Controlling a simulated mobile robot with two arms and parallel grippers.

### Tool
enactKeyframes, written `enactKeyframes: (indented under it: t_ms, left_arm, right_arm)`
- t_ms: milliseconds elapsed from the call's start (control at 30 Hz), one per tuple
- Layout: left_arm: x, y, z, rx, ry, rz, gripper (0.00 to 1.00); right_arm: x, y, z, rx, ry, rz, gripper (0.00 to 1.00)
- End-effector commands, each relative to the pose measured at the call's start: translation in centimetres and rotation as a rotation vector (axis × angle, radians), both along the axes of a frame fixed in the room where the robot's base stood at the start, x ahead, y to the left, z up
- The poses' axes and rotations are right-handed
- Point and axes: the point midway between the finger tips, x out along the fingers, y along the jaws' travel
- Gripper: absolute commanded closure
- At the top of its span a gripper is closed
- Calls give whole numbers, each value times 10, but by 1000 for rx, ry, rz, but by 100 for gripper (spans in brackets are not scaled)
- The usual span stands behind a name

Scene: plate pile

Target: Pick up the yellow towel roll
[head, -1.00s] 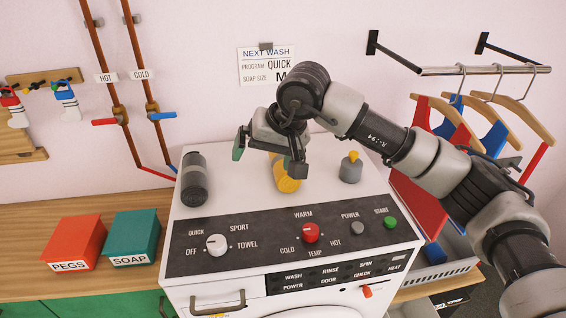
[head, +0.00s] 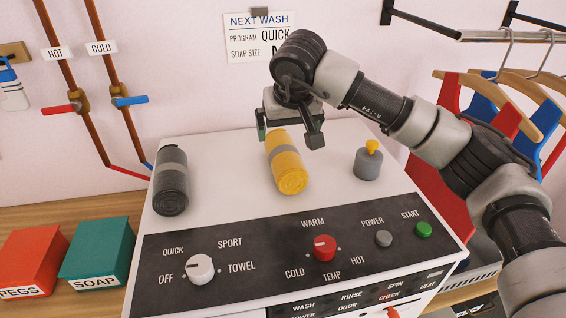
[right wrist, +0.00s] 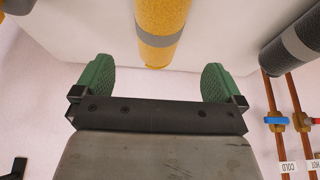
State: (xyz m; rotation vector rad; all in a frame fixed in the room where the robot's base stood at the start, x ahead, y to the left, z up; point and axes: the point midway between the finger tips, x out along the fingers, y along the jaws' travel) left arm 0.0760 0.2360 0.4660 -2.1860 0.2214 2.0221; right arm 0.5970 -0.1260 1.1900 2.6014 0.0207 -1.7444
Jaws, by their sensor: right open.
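The yellow towel roll (head: 287,168), with a grey band, lies on top of the white washing machine (head: 222,160). My right gripper (head: 288,139) is open above the roll's far end, its fingers to either side of it in the picture. In the right wrist view the two green fingertips (right wrist: 158,80) are apart with nothing between them, and the yellow roll (right wrist: 161,20) lies ahead of the gap, roughly in line with it. I cannot tell the exact height of the fingers over the roll. My left gripper is not in view.
A dark grey roll (head: 171,185) lies to the left on the machine. A grey cylinder with a yellow knob (head: 368,164) stands to the right. The control panel (head: 250,255) runs along the front. Red and green boxes (head: 97,250) sit at left; hangers (head: 500,95) are at right.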

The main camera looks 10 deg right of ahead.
Motion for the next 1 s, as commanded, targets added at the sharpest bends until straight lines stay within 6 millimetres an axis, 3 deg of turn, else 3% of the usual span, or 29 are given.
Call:
enactKeyframes:
  t_ms: [200, 467, 700, 1000]
  left_arm:
    - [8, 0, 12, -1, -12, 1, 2]
    - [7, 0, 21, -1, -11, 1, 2]
    - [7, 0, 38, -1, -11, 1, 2]
    - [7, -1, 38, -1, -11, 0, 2]
  right_arm:
    - [13, 1, -30, 1, 4, -1, 0]
    - [20, 0, -50, 0, 4, 1, 0]
    - [32, -1, -83, 1, 4, 0, 0]
    - [35, -1, -91, 1, 0, 1, 0]
